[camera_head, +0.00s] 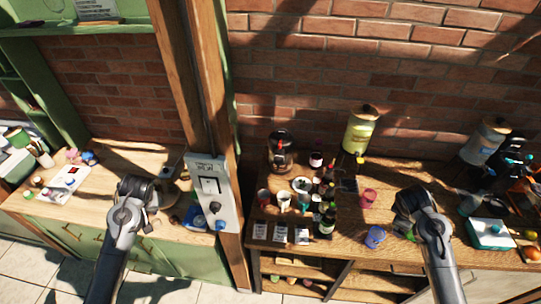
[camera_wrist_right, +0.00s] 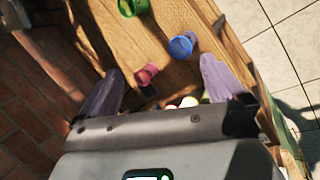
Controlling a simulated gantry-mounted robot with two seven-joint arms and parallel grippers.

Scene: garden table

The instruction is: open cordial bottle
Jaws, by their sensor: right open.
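Several dark bottles (camera_head: 328,212) stand close together on the wooden table, left of my right arm in the head view. They are small and partly overlap, and I cannot tell which one is the cordial bottle or whether it is capped. My right gripper (camera_wrist_right: 165,88) is open and empty in the right wrist view, its two fingers apart above the table. In the head view my right wrist hides most of it. My left gripper (camera_head: 167,194) is over the left-hand counter, away from the bottles; its fingers are too small to read.
A pink cup (camera_head: 368,198) and a blue cup (camera_head: 375,237) stand between the bottles and my right arm. A yellow-green dispenser (camera_head: 358,134) stands behind. A wooden post with a socket panel (camera_head: 209,189) separates the two work surfaces. A teal-and-white scale (camera_head: 490,233) is at right.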

